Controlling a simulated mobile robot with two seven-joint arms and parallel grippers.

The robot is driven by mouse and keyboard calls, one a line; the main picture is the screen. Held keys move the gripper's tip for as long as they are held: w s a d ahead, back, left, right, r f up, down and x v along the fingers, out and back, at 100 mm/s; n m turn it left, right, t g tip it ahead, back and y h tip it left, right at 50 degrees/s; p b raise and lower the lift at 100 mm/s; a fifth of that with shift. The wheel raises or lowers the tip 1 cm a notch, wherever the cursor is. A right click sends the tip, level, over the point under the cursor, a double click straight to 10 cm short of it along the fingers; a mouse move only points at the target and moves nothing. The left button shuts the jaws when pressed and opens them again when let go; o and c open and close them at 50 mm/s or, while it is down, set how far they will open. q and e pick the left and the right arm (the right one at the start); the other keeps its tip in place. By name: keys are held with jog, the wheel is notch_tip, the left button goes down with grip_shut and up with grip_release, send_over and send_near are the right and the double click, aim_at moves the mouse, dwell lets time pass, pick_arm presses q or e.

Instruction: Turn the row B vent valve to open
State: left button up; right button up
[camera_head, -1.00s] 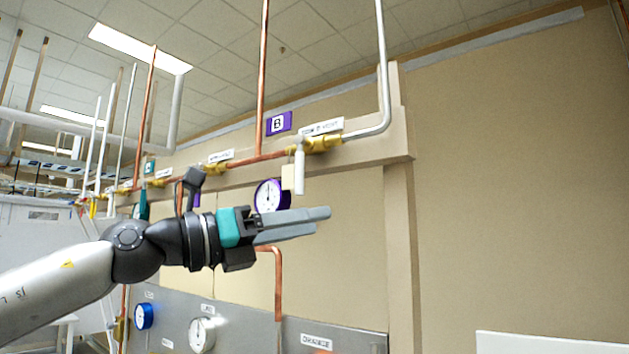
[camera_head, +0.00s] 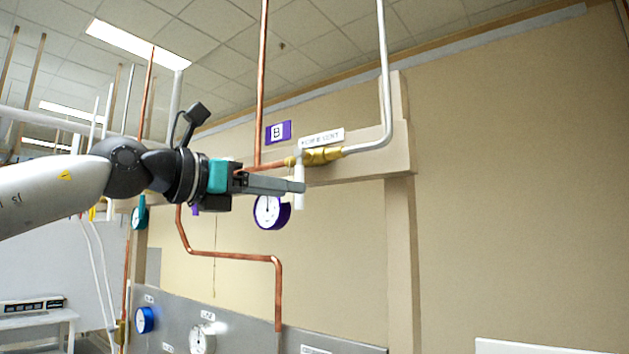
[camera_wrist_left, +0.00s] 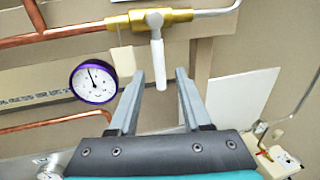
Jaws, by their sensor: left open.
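The row B vent valve has a brass body (camera_head: 322,156) under a white label plate, beside the purple B sign (camera_head: 278,131). Its white lever (camera_head: 299,186) hangs straight down, across the pipe. In the left wrist view the brass body (camera_wrist_left: 150,19) is at the top and the white lever (camera_wrist_left: 159,62) points down between my open fingers. My left gripper (camera_head: 303,187) is open, its fingertips at the lever in the head view. In the left wrist view the fingertips (camera_wrist_left: 160,76) lie either side of the lever's lower end, with gaps showing. My right gripper is out of view.
A purple-rimmed gauge (camera_head: 268,211) hangs just below my left gripper; it also shows in the left wrist view (camera_wrist_left: 93,80). A copper pipe (camera_head: 230,255) bends below. A grey panel (camera_head: 245,320) with gauges lies lower. The wall at right is clear.

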pick_arm(q)
jog(key=p+x, duration=0.3)
jog(key=x, duration=0.4)
jog(key=shift+d, duration=0.1)
grip_shut()
dwell(1.3)
